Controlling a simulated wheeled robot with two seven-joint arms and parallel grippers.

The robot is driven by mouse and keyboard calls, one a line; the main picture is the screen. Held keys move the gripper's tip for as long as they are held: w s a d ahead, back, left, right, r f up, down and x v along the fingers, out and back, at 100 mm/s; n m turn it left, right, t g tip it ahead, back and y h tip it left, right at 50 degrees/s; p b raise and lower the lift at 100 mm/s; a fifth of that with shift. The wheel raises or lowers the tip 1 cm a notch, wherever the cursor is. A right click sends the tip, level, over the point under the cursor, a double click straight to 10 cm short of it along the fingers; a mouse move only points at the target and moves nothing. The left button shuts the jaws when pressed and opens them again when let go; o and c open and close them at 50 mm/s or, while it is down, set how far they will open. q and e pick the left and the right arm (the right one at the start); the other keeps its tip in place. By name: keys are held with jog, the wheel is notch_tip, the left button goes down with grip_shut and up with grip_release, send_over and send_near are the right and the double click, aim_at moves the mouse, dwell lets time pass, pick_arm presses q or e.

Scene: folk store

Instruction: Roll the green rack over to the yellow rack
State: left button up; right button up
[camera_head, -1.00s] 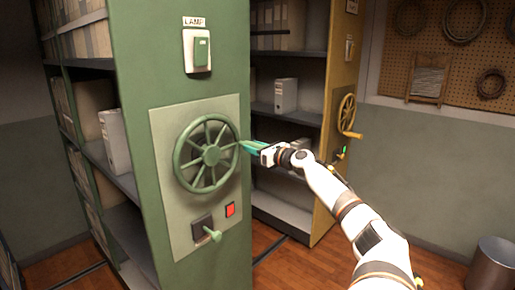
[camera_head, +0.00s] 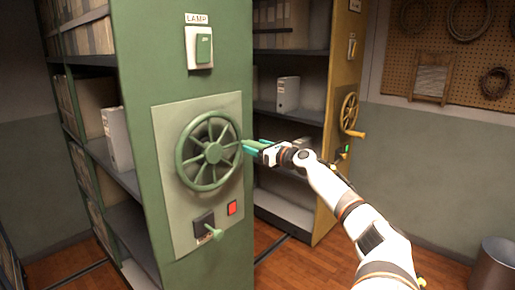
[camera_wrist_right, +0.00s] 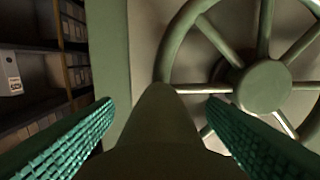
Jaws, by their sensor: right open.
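The green rack (camera_head: 222,85) stands at the left, its end panel facing me. Its green handwheel (camera_head: 213,152) has a handle at its right side, which shows large in the right wrist view (camera_wrist_right: 158,115). My right gripper (camera_head: 256,148) is open, its teal fingers on either side of that handle; in the wrist view (camera_wrist_right: 160,115) a gap shows by each finger. The yellow rack (camera_head: 338,120) stands behind and to the right, across a gap, with its own yellow wheel (camera_head: 348,112). My left gripper is not in view.
Below the wheel are a small green lever (camera_head: 215,233) and a red button (camera_head: 232,208); a lamp switch (camera_head: 200,48) is above. Wooden floor (camera_head: 305,268) with a rail shows between the racks. A metal bin (camera_head: 495,265) stands at the right.

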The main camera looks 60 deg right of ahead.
jog(key=s+a+p, duration=0.1)
jog(key=s+p, duration=0.5)
jog(key=s, duration=0.4)
jog(key=shift+a+p, duration=0.35)
jog(key=shift+p, duration=0.05)
dwell(0.3)
dwell(0.5)
